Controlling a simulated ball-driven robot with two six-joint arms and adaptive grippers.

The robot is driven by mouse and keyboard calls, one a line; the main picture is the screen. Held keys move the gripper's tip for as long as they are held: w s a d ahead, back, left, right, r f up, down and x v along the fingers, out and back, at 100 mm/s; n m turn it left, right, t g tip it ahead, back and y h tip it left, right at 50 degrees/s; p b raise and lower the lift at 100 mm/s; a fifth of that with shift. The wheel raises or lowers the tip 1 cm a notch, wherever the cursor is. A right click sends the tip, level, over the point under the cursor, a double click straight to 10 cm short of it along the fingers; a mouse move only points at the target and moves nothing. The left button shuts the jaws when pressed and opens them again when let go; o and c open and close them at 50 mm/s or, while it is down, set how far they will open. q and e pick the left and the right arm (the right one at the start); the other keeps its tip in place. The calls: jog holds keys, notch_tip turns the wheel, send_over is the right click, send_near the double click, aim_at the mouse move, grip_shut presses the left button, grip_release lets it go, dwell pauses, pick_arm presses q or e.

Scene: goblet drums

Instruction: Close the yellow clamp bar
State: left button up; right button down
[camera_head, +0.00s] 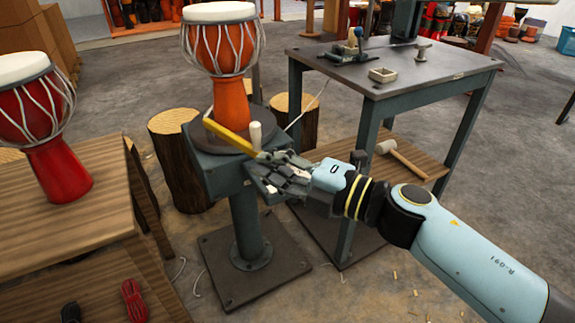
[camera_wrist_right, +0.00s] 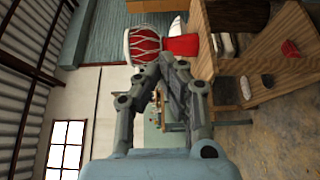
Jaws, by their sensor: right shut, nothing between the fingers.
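The yellow clamp bar (camera_head: 228,134) slants up to the left across the front of the round turntable (camera_head: 215,140), on a grey pedestal stand. An orange goblet drum (camera_head: 232,101) with a white head stands upright on the turntable. A pale peg (camera_head: 255,136) stands by the bar's right end. My right gripper (camera_head: 262,172) is shut and empty, at the right side of the stand's top, just below the bar's right end. I cannot tell whether it touches the bar. It also shows in the right wrist view (camera_wrist_right: 172,70), with the bar out of sight. My left gripper is out of view.
A red drum (camera_head: 58,165) stands on the wooden table (camera_head: 70,230) at left. Log stumps (camera_head: 180,165) stand behind the pedestal.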

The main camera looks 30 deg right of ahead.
aim_at(255, 142)
jog(key=w+b, duration=0.1)
jog(key=w, duration=0.6)
jog(key=shift+f, duration=0.15)
jog(key=shift+w+d, duration=0.1)
jog(key=shift+w, duration=0.05)
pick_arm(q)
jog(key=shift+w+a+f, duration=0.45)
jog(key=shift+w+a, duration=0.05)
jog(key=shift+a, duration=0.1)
